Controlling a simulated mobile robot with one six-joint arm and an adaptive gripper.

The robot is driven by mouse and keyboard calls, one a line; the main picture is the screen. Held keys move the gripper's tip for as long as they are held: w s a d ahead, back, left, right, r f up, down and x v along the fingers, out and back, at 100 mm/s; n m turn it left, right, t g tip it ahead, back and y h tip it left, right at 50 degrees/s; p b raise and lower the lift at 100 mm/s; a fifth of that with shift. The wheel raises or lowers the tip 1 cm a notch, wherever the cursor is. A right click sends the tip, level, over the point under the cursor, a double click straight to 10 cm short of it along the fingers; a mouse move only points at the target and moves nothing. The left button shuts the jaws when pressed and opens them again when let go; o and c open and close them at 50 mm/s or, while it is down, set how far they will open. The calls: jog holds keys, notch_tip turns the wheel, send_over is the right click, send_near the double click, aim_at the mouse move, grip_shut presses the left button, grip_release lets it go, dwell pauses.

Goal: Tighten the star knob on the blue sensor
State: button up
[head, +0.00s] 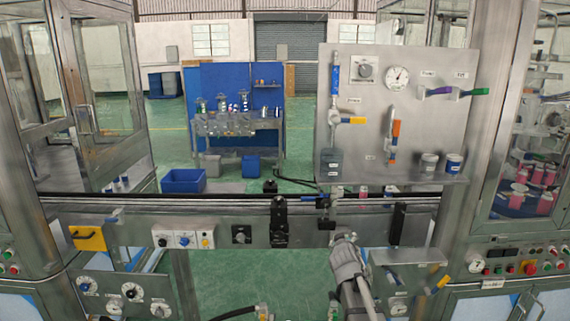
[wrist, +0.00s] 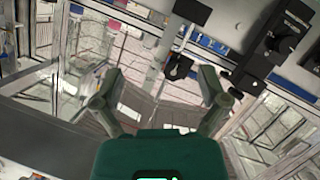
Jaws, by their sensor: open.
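A small blue sensor (head: 323,202) sits on the conveyor rail in the head view, above a black bracket (head: 326,225). In the wrist view a dark, lobed knob (wrist: 179,67) shows just beyond the fingers, near a blue part (wrist: 207,44). This looks like the star knob, but its details are too small to be sure. My gripper (wrist: 159,80) is open and empty, its two fingers spread apart. The knob lies ahead of the gap between them, nearer the right finger, and appears apart from both. In the head view my arm's end is below the bracket.
A larger black bracket (head: 279,222) stands on the rail to the left. A grey panel (head: 425,105) with valves and a gauge rises behind on the right. A small shelf (head: 408,257) juts out to the right of my arm. Switch boxes (head: 184,239) line the rail's front.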

jog(key=s+a+f+m+g+y+p, duration=0.1)
jog(key=s+g, duration=0.3)
jog(key=s, duration=0.5)
jog(key=s+a+f+m+g+y+p, duration=0.1)
jog(key=s+f+g, duration=0.3)
jog(key=s, duration=0.6)
jog(key=s+a+f+m+g+p, duration=0.1)
jog(key=s+f+g+p, duration=0.1)
jog(key=s+g, duration=0.4)
jog(key=s+f, duration=0.1)
jog(key=s, duration=0.2)
jog(key=shift+s+a+f+y, duration=0.15)
jog(key=shift+s+y, duration=0.2)
jog(key=shift+y, duration=0.05)
